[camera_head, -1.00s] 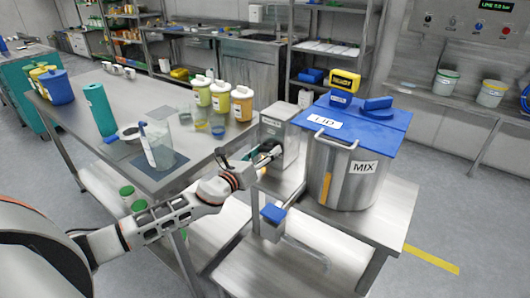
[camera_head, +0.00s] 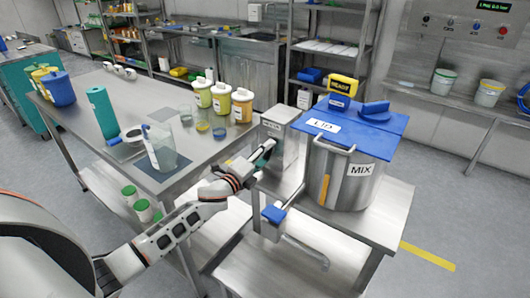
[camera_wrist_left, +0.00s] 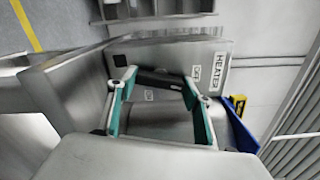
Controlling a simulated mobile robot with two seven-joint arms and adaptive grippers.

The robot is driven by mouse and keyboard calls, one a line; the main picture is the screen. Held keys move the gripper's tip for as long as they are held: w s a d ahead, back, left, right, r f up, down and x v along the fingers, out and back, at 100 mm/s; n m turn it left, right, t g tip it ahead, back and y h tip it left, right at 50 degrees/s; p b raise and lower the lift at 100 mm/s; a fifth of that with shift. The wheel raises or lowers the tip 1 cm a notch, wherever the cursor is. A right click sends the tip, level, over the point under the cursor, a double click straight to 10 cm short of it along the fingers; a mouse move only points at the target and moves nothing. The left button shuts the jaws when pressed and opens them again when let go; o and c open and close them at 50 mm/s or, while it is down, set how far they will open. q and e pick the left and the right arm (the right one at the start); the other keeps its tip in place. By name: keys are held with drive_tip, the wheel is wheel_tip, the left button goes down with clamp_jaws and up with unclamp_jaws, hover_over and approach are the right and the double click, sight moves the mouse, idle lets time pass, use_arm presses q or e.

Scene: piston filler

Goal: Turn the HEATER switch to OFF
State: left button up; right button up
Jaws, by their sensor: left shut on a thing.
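The heater box (camera_head: 290,139) is a grey metal box left of the mixing pot. In the left wrist view its front panel (camera_wrist_left: 180,50) bears a HEATER label (camera_wrist_left: 216,72) and a smaller OFF label (camera_wrist_left: 195,72). A dark switch handle (camera_wrist_left: 160,79) lies across the panel, between my fingers. My left gripper (camera_wrist_left: 160,84) is shut on this handle, with a teal finger at each end. In the head view my left gripper (camera_head: 262,155) is at the box's front, and the handle is mostly hidden there.
The steel pot (camera_head: 338,180) marked MIX, with its blue lid (camera_head: 365,135), stands right of the box. A valve with a blue handle (camera_head: 273,214) sticks out below. The table (camera_head: 110,150) at left holds jars and a beaker (camera_head: 161,155).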

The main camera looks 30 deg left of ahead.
use_arm(q)
drive_tip(key=shift+n+p, duration=0.6)
drive_tip(key=shift+n, duration=0.9)
use_arm(e)
drive_tip(key=shift+w+r, duration=0.2)
drive_tip(key=shift+r, duration=0.4)
drive_tip(key=shift+w+r, duration=0.15)
drive_tip(key=shift+r, duration=0.45)
drive_tip(key=shift+s+f, duration=0.1)
drive_tip(key=shift+f, duration=0.1)
use_arm(q)
drive_tip(key=o, duration=1.1)
use_arm(e)
drive_tip(key=shift+r, duration=0.15)
use_arm(q)
drive_tip(key=s, duration=0.4)
drive_tip(key=s+a, duration=0.1)
drive_tip(key=s, duration=0.7)
drive_tip(key=shift+a, duration=0.35)
